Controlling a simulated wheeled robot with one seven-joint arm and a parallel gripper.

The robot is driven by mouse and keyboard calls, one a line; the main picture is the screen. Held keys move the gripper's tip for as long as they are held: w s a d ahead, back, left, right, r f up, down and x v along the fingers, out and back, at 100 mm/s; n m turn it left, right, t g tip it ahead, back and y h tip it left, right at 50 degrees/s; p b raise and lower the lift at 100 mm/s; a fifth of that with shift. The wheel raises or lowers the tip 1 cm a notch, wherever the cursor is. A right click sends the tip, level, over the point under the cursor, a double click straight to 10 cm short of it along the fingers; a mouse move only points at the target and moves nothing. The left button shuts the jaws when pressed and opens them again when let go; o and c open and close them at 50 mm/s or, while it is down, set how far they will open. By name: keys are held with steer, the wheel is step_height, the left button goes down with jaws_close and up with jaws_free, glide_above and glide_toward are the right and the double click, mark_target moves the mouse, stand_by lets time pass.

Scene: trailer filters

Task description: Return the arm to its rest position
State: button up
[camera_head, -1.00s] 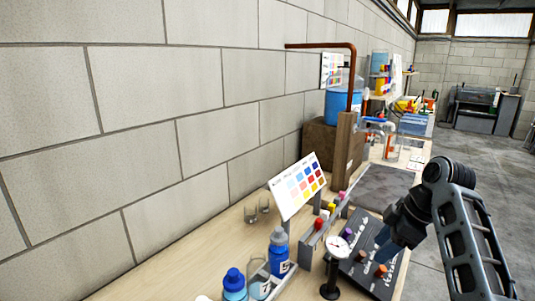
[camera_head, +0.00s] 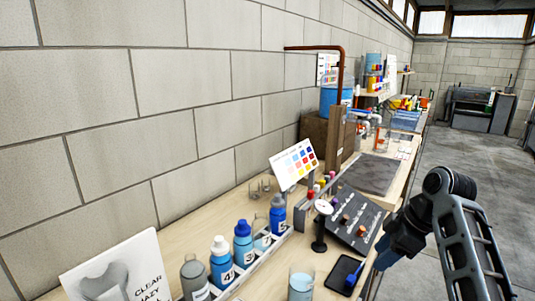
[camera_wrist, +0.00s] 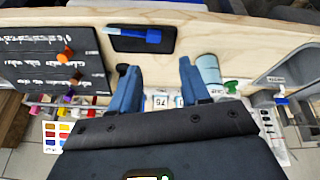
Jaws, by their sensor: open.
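My gripper (camera_head: 385,258) is at the right of the head view, beside the right edge of the workbench (camera_head: 255,215). Its blue fingers point down and left, and my dark arm runs down to the right edge. In the wrist view my gripper (camera_wrist: 160,85) has its two blue fingers spread apart with nothing held between them. Beyond the fingers lie the bench surface and a dark tray (camera_wrist: 125,44) with a blue pen-like item (camera_wrist: 140,35) on it. The gripper appears apart from these things.
Several numbered bottles (camera_head: 222,262) stand in a rack along the bench. A white sign (camera_head: 125,272) stands at front left. Open floor (camera_head: 475,185) lies to the right.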

steer(key=s+a+f+m+t+h, duration=0.1)
steer(key=s+a+f+m+t, duration=0.15)
steer(key=s+f, duration=0.55)
steer(key=s+a+f+m+t+h, duration=0.1)
steer(key=s+f+m, duration=0.2)
steer(key=s+f, duration=0.5)
steer(key=s+f+m+t, duration=0.2)
steer(key=s+f, duration=0.2)
steer(key=s, duration=0.3)
steer(key=s+a+r+m+t+h, duration=0.1)
steer(key=s+r+m+t, duration=0.15)
steer(key=s, duration=0.65)
steer(key=s+r+m+t+h, duration=0.1)
steer(key=s+r, duration=0.2)
steer(key=s, duration=0.5)
steer(key=s+r+m+t, duration=0.1)
steer(key=s+r, duration=0.4)
steer(key=r, duration=0.3)
steer(key=s+r+m+t, duration=0.1)
steer(key=s+r+t, duration=0.1)
steer(key=s+r, duration=0.4)
step_height(320, 180, up, 2)
steer(key=shift+s+a+r, duration=0.1)
steer(key=shift+s+a, duration=0.15)
steer(key=shift+a, duration=0.05)
